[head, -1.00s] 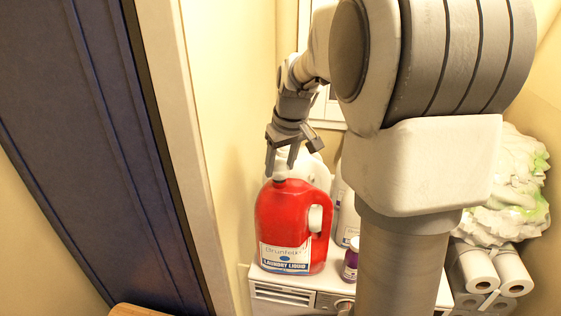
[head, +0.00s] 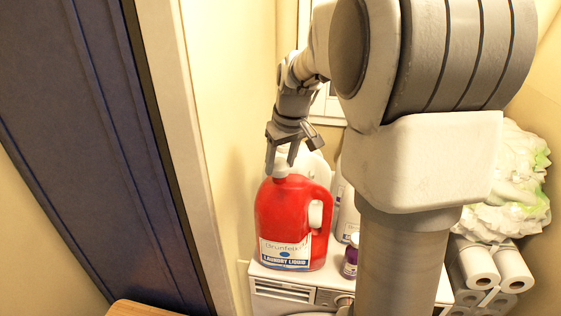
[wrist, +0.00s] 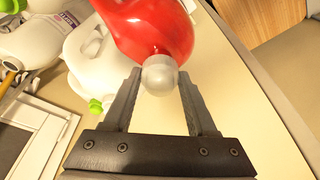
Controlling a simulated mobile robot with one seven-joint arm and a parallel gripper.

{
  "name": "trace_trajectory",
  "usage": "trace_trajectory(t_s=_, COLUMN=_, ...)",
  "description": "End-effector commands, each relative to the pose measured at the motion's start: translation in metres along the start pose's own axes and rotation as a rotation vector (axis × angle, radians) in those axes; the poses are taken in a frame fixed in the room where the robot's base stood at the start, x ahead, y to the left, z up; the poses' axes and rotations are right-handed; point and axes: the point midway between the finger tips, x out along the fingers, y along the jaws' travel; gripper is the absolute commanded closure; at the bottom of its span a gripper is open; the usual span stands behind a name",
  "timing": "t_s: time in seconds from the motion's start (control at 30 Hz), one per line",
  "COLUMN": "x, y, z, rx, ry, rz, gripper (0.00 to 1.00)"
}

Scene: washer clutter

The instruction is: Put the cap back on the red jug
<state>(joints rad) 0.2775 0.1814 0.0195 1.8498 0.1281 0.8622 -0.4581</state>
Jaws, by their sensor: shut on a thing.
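The red jug (head: 290,222) of laundry liquid stands upright on the white washer top, its handle to the right. The pale cap (head: 281,172) is between my gripper's fingertips at the jug's mouth and covers the neck. My gripper (head: 281,167) points down from above and is shut on the cap. In the wrist view the cap (wrist: 160,76) sits between the two dark fingers, against the neck of the red jug (wrist: 150,28). Whether it is fully seated I cannot tell.
The white washer (head: 290,292) carries white bottles behind the jug and a small purple bottle (head: 351,258) to its right. A wall (head: 235,120) is close on the left. Paper rolls (head: 480,268) and a white-green bundle (head: 515,190) are at the right.

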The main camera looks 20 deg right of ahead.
Motion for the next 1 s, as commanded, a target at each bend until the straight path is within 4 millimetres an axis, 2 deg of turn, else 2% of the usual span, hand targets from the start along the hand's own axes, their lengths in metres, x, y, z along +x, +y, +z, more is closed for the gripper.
trace_trajectory(t_s=1.0, x=0.0064, y=0.0000, z=0.0018, rx=0.000, ry=0.000, rz=0.000, gripper=0.94)
